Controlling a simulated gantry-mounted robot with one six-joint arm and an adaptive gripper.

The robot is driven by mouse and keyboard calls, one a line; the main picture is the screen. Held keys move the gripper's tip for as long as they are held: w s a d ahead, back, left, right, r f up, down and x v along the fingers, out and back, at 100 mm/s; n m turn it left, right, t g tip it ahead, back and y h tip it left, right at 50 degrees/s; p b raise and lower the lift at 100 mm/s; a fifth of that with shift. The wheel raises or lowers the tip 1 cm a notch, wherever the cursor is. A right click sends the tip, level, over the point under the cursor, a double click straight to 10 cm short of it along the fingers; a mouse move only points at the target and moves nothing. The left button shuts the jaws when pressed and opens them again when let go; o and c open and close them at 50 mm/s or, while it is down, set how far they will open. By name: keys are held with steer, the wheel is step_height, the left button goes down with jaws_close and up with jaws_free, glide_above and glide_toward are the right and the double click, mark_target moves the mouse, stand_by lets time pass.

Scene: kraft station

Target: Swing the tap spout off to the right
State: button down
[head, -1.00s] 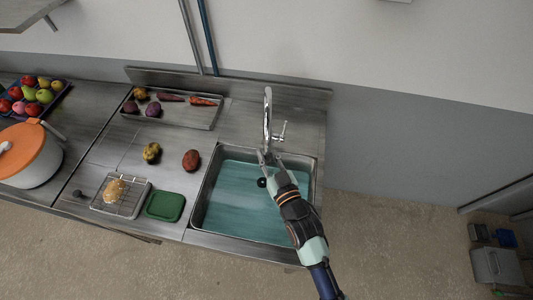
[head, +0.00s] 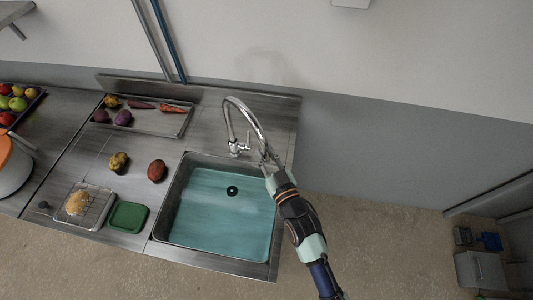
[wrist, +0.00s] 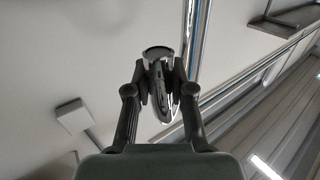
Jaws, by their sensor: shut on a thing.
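The chrome tap (head: 236,147) stands behind the sink. Its curved spout (head: 250,113) now arches to the right, its end over the right rim of the sink (head: 215,260). My gripper (head: 270,166) is shut on the end of the spout at that right side. In the wrist view, my gripper's two fingers (wrist: 160,88) sit on either side of the chrome spout (wrist: 162,103). The contact itself is partly hidden in the head view.
A black drain (head: 232,190) shows in the teal sink basin.

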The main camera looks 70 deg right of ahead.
stand_by(0.3)
steer(key=c, duration=1)
jaws_free()
steer(key=v, duration=1.2)
